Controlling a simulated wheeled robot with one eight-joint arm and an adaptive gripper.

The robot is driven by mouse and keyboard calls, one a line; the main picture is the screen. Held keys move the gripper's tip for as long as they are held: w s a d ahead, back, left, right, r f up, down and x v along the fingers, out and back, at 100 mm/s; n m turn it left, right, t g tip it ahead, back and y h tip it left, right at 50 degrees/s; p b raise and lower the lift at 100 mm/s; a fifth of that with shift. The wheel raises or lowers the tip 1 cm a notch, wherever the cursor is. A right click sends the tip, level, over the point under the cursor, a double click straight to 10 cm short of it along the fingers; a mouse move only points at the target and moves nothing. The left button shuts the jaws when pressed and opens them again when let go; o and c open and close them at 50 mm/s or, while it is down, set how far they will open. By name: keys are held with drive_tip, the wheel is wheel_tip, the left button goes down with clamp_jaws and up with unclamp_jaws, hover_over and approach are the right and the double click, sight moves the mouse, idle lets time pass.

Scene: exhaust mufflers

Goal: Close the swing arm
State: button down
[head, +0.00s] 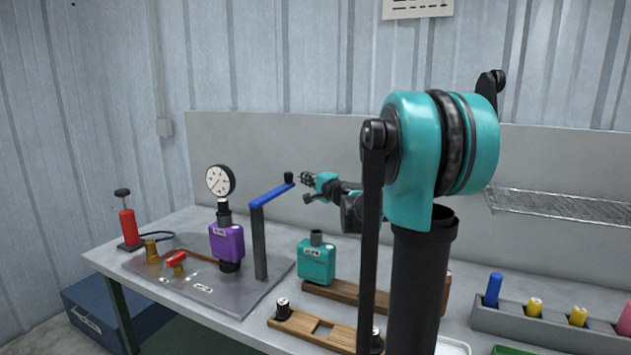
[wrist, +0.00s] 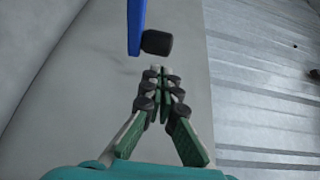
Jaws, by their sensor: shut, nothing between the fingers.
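The swing arm (head: 270,196) is a blue bar on top of a dark upright post (head: 260,243). It points toward the back right, away from the purple muffler (head: 226,242) with the dial gauge (head: 220,181) above it. A black knob (head: 289,178) stands at its free end. My gripper (head: 303,178) is shut and empty, close to the right of the knob. In the wrist view the blue bar (wrist: 136,25) and black knob (wrist: 157,43) lie just ahead of my closed fingertips (wrist: 161,72). A small gap shows between knob and fingertips.
A metal plate (head: 190,287) carries the post, purple muffler and a red-handled valve (head: 175,261). A red hand pump (head: 127,224) stands at left. A teal muffler (head: 316,261) and wooden holder (head: 310,329) are right of the post. A grey rack (head: 480,318) is further right.

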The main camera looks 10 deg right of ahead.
drive_tip(key=shift+w+a, duration=0.3)
drive_tip(key=shift+a, duration=0.4)
drive_tip(key=w+a+n+g+y, duration=0.7)
drive_tip(key=a+n+g+y, duration=0.25)
drive_tip(key=a, duration=0.25)
drive_tip(key=s+a+n+g, duration=0.2)
drive_tip(key=a+g, duration=0.2)
drive_tip(key=a, duration=0.3)
drive_tip(key=s+a+n+g+y, duration=0.1)
drive_tip(key=a+g, duration=0.3)
drive_tip(key=a, duration=0.4)
drive_tip(key=shift+s+n, duration=0.65)
drive_tip(key=shift+s, duration=0.15)
